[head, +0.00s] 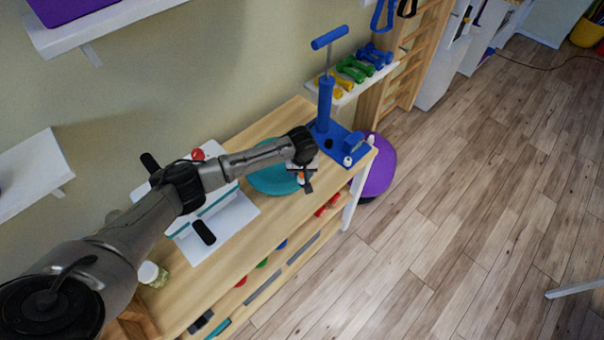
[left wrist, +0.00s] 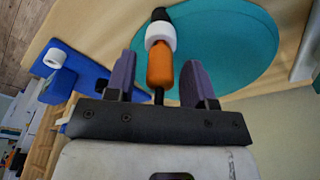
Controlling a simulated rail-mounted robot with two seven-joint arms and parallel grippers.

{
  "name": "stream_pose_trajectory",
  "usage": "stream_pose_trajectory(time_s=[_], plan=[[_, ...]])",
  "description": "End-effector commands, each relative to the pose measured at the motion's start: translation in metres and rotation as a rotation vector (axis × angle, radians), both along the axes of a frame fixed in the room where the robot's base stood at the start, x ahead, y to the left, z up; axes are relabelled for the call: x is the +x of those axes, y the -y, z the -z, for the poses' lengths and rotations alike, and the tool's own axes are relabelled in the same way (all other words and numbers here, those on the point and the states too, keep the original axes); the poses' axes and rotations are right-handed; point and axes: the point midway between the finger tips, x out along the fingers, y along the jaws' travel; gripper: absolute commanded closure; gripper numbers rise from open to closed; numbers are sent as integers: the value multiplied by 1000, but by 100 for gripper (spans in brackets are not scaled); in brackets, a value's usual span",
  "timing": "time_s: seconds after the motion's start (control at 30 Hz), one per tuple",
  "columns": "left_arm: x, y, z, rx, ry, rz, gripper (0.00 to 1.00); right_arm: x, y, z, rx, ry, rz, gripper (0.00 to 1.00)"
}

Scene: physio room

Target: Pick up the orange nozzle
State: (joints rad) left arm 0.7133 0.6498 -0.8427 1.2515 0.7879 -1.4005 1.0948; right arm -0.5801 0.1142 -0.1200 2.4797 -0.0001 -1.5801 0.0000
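The orange nozzle (left wrist: 160,66) has a white collar and a dark tip in the left wrist view, over or on a round teal disc (left wrist: 225,40). My left gripper (left wrist: 161,64) is open, with one dark finger on each side of the nozzle and a visible gap to both. I cannot tell how the nozzle is supported. My right gripper is not in view.
A blue pump (head: 326,105) on a blue base stands at the bench's far end. A white device (head: 215,215) with black handles lies on the wooden bench (head: 215,275) under my arm. A jar (head: 152,274) stands near the front left.

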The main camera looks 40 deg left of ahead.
Motion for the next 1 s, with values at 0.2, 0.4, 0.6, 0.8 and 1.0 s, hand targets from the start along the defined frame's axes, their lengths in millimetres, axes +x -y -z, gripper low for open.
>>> stream_pose_trajectory(time_s=[0.2, 0.4, 0.6, 0.8, 1.0], plan=[[0, 0, 0, 0, 0, 0, 72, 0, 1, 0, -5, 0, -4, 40], [0, 0, 0, 0, 0, 0, 91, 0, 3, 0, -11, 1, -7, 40], [0, 0, 0, 0, 0, -1, 98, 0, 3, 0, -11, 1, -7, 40], [0, 0, -6, 0, 0, -1, 98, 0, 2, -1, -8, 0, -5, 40], [1, -1, -30, 0, 3, -1, 98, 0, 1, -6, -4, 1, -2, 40]])
